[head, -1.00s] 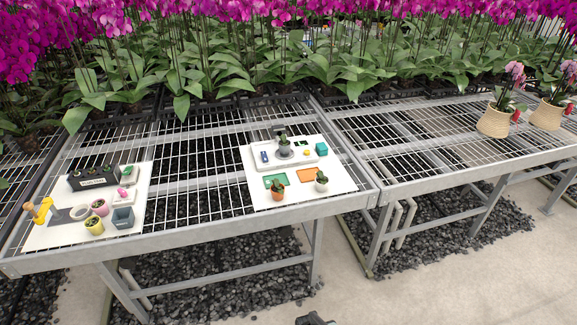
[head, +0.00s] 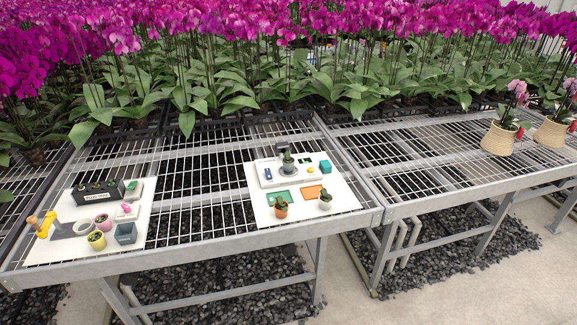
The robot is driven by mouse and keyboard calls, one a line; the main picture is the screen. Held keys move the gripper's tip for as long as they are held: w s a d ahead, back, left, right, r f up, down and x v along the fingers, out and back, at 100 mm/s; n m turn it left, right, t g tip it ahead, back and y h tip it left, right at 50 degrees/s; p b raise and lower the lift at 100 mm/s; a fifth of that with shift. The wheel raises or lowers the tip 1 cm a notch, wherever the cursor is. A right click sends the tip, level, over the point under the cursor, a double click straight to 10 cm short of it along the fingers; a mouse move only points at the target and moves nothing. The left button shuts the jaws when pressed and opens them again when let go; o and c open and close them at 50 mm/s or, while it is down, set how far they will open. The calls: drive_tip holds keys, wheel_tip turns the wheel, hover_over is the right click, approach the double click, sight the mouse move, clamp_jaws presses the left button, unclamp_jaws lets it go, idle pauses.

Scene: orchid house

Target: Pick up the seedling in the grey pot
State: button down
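A dark grey pot (head: 287,167) with a small green seedling (head: 287,156) in it stands upright on the pale tray (head: 264,180) at the back of the right white board (head: 345,190). An orange pot (head: 281,212) with a plant and a whitish pot (head: 325,205) with a plant stand at that board's front. A grey square pot (head: 125,234) is on the left board; I see no plant in it. My gripper is not in view.
The boards lie on a metal mesh bench. The left board (head: 45,253) carries a black box (head: 98,191), a yellow pot (head: 96,241) and other small pots. Mesh between the boards is clear. Orchids crowd the back; woven pots (head: 498,139) stand on the right bench.

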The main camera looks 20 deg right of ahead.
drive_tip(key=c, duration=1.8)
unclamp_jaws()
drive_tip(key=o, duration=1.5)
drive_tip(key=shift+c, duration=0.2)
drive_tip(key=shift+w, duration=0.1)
